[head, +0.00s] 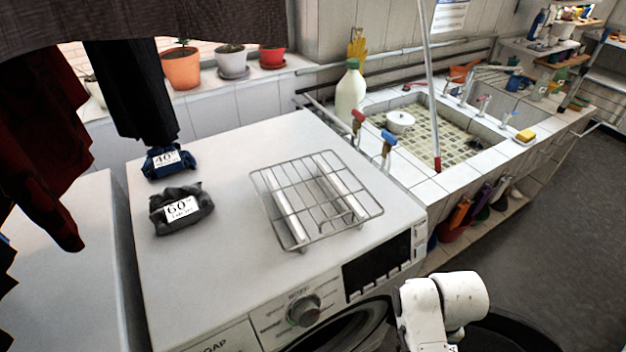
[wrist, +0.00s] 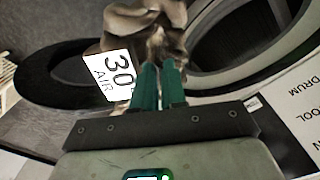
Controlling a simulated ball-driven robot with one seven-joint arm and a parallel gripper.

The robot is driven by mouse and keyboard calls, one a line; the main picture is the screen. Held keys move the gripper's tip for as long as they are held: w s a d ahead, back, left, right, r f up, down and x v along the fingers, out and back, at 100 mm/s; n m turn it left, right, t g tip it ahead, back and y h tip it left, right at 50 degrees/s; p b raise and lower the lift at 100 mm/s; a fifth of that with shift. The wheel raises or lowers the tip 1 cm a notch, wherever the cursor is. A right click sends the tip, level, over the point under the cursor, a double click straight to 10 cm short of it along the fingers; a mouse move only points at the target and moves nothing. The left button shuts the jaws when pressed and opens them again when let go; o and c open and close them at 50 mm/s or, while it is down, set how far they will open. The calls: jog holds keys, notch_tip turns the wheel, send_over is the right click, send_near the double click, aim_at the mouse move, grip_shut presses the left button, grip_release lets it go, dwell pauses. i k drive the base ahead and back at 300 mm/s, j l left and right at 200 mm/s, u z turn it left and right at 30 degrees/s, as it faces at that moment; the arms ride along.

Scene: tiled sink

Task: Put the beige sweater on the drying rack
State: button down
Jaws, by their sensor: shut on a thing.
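The beige sweater (wrist: 142,28) is a crumpled brownish-beige bundle with a white tag reading "30 AIR" at the top of the wrist view. My gripper (wrist: 160,75) has its green fingers shut on the bundle's lower part. The head view shows neither the gripper nor the sweater, only part of my white arm at the bottom. The drying rack (head: 315,200) is a wire grid lying on top of the white washing machine (head: 230,265), with two pale bars under its wires. No clothing lies on the rack.
A blue bundle (head: 168,162) tagged "40" and a dark grey bundle (head: 182,210) tagged "60" lie left of the rack. Dark clothes hang at the upper left. A tiled sink (head: 478,150) with taps is at the right. A black round tub (head: 545,335) stands in front.

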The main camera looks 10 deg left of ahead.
aim_at(308, 186)
jog(key=i+l, duration=0.2)
jog(key=l, duration=0.15)
jog(key=i+l, duration=0.15)
jog(key=l, duration=0.2)
jog(key=i+l+u, duration=0.1)
jog(key=i+l, duration=0.25)
jog(key=l, duration=0.35)
jog(key=i+l, duration=0.2)
jog(key=l, duration=0.15)
jog(key=i+l+u, duration=0.1)
jog(key=l, duration=0.25)
jog(key=i, duration=0.05)
